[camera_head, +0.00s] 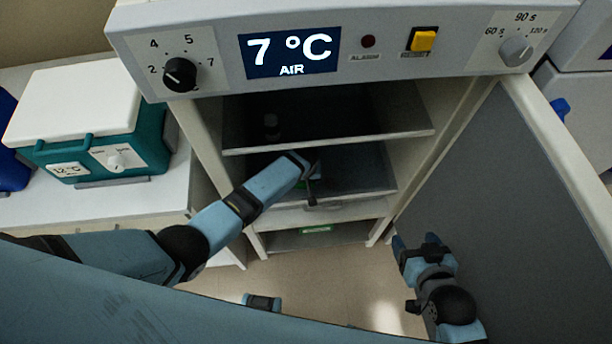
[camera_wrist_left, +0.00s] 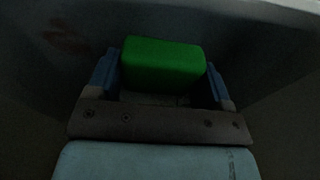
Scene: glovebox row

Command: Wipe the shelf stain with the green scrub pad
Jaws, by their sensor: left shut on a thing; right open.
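The green scrub pad (camera_wrist_left: 162,68) is a bright green block between the two blue fingers of my left gripper (camera_wrist_left: 160,78) in the left wrist view. My left gripper is shut on it. In the head view, my left arm reaches into the open cabinet, and the gripper (camera_head: 308,172) is on the middle shelf level, mostly hidden by the arm. A faint reddish stain (camera_wrist_left: 68,40) shows on the dark shelf surface, to the left of the pad and apart from it. My right gripper (camera_head: 418,250) is open and empty, in front of the cabinet beside the open door.
The cabinet door (camera_head: 520,190) stands open on the right. An upper shelf (camera_head: 335,142) lies above my left gripper, with a small dark bottle (camera_head: 271,127) on it. A lower shelf (camera_head: 330,212) is below. A teal cooler box (camera_head: 110,150) stands on the left counter.

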